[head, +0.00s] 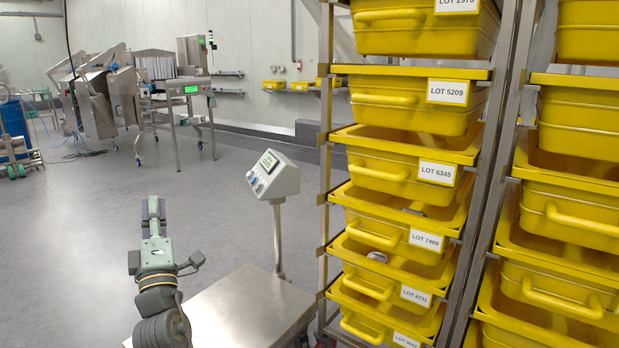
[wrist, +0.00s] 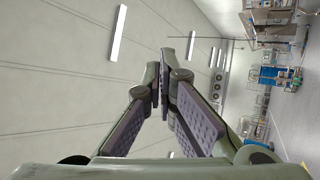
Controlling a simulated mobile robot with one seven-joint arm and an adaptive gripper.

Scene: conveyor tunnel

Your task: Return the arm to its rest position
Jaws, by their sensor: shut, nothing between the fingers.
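My gripper (head: 153,209) is in the lower left of the head view, at the end of my raised arm, pointing up and away over the floor. Its two dark finger pads are together and hold nothing. In the wrist view the fingers of my gripper (wrist: 164,88) meet near the middle, with the ceiling and lamps behind them. The gripper touches nothing around it. Much of my arm is out of view below the frame.
A steel floor scale (head: 245,305) with a display post (head: 272,178) stands just right of my arm. A rack of yellow tubs (head: 405,160) fills the right side. Conveyor machinery (head: 165,85) stands far back left. The grey floor (head: 90,220) on the left is clear.

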